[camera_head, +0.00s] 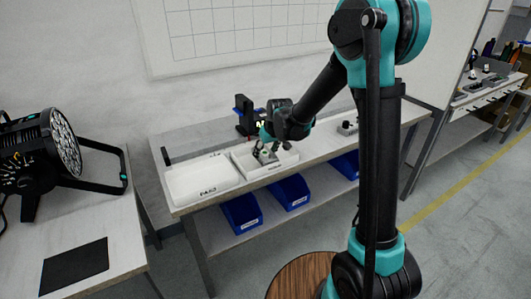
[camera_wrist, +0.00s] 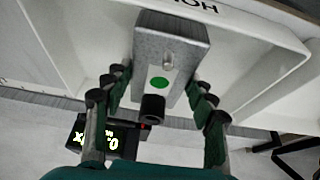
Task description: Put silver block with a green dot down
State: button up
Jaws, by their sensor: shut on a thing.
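The silver block with a green dot (camera_wrist: 172,45) is between the fingers of my gripper (camera_wrist: 158,85) in the wrist view. The dot faces the camera, and a short black cylindrical part sticks out at the block's near end. My gripper is shut on the block. In the head view my gripper (camera_head: 267,150) is over a white tray (camera_head: 286,165) on the bench, and the block shows small and partly covered by the fingers. The tray also shows in the wrist view (camera_wrist: 75,45). I cannot tell whether the block touches the tray floor.
Another white tray (camera_head: 200,182) with dark lettering stands to the left. A black and blue device (camera_head: 247,116) with a lit display (camera_wrist: 97,137) stands behind. Blue bins (camera_head: 242,213) sit on the lower shelf. A large stage light (camera_head: 45,155) stands on the left table.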

jog(key=o, duration=1.7)
jog(key=shift+f, duration=0.1)
jog(key=v, duration=1.2)
jog(key=s+d+f+m+h, duration=0.1)
jog(key=s+d+f+m, duration=0.1)
jog(key=s+d, duration=0.5)
jog(key=s+d+f+m, duration=0.2)
jog(key=s+d+f, duration=0.3)
jog(key=s+d, duration=0.3)
jog(key=s+d+f+m+h, duration=0.1)
jog(key=s+d+f, duration=0.3)
jog(key=s+d, duration=0.4)
jog(key=shift+s+m+h, duration=0.15)
jog(key=shift+m+h, duration=0.15)
jog(key=shift+m, duration=0.6)
